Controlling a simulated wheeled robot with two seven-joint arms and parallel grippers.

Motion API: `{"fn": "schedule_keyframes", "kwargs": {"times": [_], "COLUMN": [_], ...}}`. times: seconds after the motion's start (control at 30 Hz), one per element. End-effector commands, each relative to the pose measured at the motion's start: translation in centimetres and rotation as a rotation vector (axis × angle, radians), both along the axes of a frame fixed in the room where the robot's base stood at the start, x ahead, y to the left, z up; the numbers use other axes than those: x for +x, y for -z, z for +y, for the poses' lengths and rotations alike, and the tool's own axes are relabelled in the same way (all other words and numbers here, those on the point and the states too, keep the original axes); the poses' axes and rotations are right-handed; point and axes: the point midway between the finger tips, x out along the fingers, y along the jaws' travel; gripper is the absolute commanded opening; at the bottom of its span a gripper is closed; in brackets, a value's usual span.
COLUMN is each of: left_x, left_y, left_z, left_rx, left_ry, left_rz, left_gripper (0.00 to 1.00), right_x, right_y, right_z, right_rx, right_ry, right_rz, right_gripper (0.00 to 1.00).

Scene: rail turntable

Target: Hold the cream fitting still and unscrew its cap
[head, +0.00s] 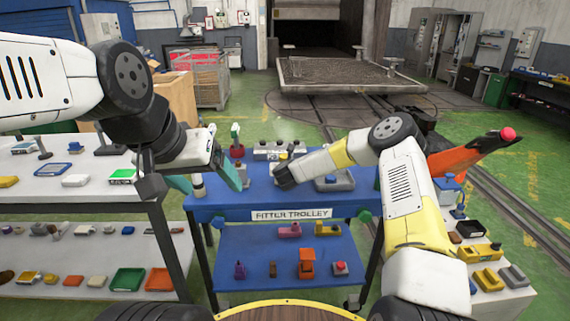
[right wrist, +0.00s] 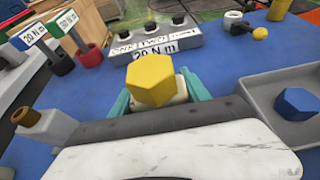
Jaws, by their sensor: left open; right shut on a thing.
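In the right wrist view, a yellow hexagonal cap (right wrist: 150,80) sits on a cream fitting (right wrist: 181,88). The teal fingers of my right gripper (right wrist: 158,100) are shut on the cream body below the cap. In the head view, my right gripper (head: 283,177) is over the blue trolley top and hides most of the fitting. My left gripper (head: 207,178) is open, with teal fingers spread, at the left of the trolley top, apart from the held fitting. A small pale bottle-like piece with a dark top (head: 198,187) shows near its fingers; I cannot tell whether they touch.
A grey block marked 20 N m (right wrist: 155,42) stands behind the fitting. A grey tray with a blue hexagonal piece (right wrist: 297,104) lies to the right. A pale piece with a brown top (right wrist: 42,124) stands left. Signed stands (right wrist: 84,50) are at back left. Blue trolley surface (right wrist: 235,80) is clear between.

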Motion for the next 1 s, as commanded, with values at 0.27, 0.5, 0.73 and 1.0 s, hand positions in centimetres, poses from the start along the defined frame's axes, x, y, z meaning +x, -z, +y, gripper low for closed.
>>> {"fn": "schedule_keyframes", "kwargs": {"times": [0.27,0.5,0.73,1.0], "left_x": [0.0,0.0,0.0,0.0], "left_y": [0.0,0.0,0.0,0.0], "left_z": [0.0,0.0,0.0,0.0], "left_rx": [0.0,0.0,0.0,0.0], "left_ry": [0.0,0.0,0.0,0.0], "left_rz": [0.0,0.0,0.0,0.0], "left_gripper": [0.8,0.8,0.8,0.8], "right_x": [0.21,0.2,0.21,0.22], "right_y": [-0.03,0.07,0.4,0.78], "right_z": [0.02,0.0,-0.03,-0.04], "right_rx": [0.0,0.001,0.001,0.001], "right_ry": [0.0,0.0,0.001,0.001], "right_rz": [-0.001,-0.001,-0.001,-0.002], "right_gripper": [0.0,0.0,0.0,0.0]}}
